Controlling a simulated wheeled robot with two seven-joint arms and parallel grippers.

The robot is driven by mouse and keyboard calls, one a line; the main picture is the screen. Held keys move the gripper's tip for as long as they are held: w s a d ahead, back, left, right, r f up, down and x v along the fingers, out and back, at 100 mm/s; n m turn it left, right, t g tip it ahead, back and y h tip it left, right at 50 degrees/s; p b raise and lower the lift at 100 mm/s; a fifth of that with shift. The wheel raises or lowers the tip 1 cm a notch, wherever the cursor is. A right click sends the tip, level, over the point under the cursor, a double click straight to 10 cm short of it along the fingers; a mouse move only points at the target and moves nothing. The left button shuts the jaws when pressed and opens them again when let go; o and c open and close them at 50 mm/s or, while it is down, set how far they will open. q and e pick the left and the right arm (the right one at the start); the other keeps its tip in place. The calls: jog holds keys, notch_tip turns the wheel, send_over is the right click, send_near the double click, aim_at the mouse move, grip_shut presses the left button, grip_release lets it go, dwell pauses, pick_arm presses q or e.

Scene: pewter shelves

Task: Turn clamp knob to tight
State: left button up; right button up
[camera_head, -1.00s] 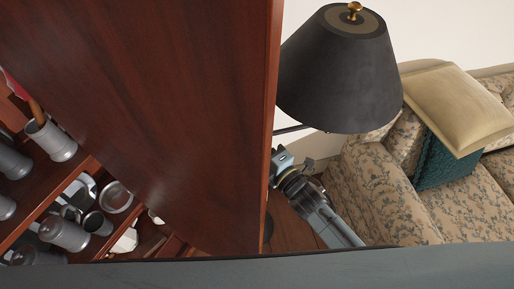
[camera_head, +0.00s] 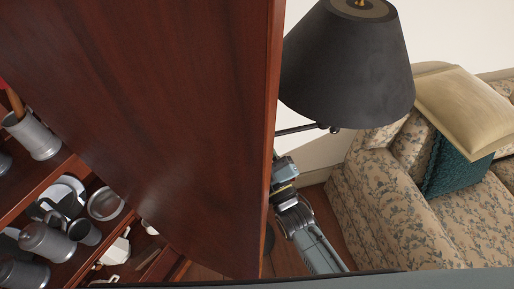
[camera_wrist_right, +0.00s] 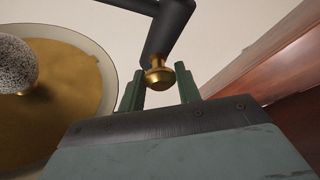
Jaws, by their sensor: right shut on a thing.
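The clamp knob (camera_wrist_right: 158,76) is a small brass knob under a black lamp arm (camera_wrist_right: 168,28) in the right wrist view. My right gripper (camera_wrist_right: 160,88) has its green fingers on either side of this knob and is shut on it. In the head view my right gripper (camera_head: 281,166) is beside the wooden panel's right edge, below the dark lampshade (camera_head: 345,65); its fingertips and the knob are hidden there. The lampshade's gold inside (camera_wrist_right: 70,85) shows in the right wrist view. My left gripper is not in view.
A tall reddish wooden panel (camera_head: 180,110) stands close to my right gripper. Shelves with several pewter mugs (camera_head: 45,240) are at the lower left. A floral sofa (camera_head: 400,210) with a beige cushion (camera_head: 465,110) stands at the right.

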jog(key=m+h, duration=0.1)
jog(key=m, duration=0.1)
jog(key=m+t+h+b, duration=0.1)
jog(key=m, duration=0.2)
jog(key=shift+t, duration=0.3)
jog(key=shift+a+m+t+h, duration=0.15)
jog(key=shift+m+h, duration=0.4)
jog(key=shift+m, duration=0.5)
jog(key=shift+d+m+t+h, duration=0.15)
jog(key=shift+m+h, duration=0.4)
jog(key=shift+m, duration=0.5)
jog(key=shift+a, duration=0.1)
jog(key=o, duration=1)
jog(key=shift+c, duration=0.2)
jog(key=shift+s, duration=0.1)
jog(key=v, duration=0.7)
jog(key=shift+s+b, duration=0.2)
jog(key=shift+b, duration=0.2)
jog(key=shift+f, duration=0.1)
